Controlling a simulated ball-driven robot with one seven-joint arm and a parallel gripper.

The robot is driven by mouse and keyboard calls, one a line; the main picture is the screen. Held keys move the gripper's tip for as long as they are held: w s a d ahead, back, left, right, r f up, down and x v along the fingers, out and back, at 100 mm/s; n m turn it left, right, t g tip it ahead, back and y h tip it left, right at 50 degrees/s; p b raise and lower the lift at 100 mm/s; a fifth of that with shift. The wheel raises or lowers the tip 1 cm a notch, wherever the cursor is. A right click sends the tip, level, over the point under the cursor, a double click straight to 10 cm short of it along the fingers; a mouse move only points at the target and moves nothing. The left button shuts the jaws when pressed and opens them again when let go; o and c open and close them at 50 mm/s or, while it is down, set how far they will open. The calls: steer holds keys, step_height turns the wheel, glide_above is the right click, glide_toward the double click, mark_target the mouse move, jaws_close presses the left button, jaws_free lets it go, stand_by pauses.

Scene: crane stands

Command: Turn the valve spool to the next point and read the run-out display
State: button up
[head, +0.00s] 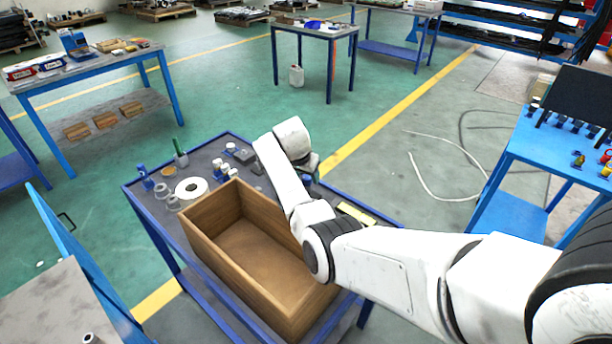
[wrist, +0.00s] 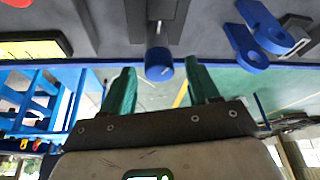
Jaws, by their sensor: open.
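In the wrist view my gripper (wrist: 159,66) is open, with its two green fingers spread. A blue round knob (wrist: 158,68) on the end of a grey shaft, apparently the valve spool, shows between the fingertips. A gap shows on each side of it, and I cannot tell its depth relative to the tips. A lit yellow-green panel in a dark frame, apparently the run-out display (wrist: 34,50), is at the upper left; no reading is legible. In the head view my arm hides the spool and my fingers.
Blue lugs (wrist: 262,32) stand right of the knob in the wrist view. In the head view an empty-looking wooden box (head: 247,248) fills much of the blue-framed bench (head: 140,205). A white ring (head: 191,188) and small parts lie behind it. A blue table (head: 540,150) stands right.

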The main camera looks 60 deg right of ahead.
steer(key=shift+d+f, duration=0.1)
steer(key=shift+f, duration=0.1)
steer(key=shift+c, duration=0.4)
steer(key=c, duration=0.9)
steer(key=shift+c, duration=0.2)
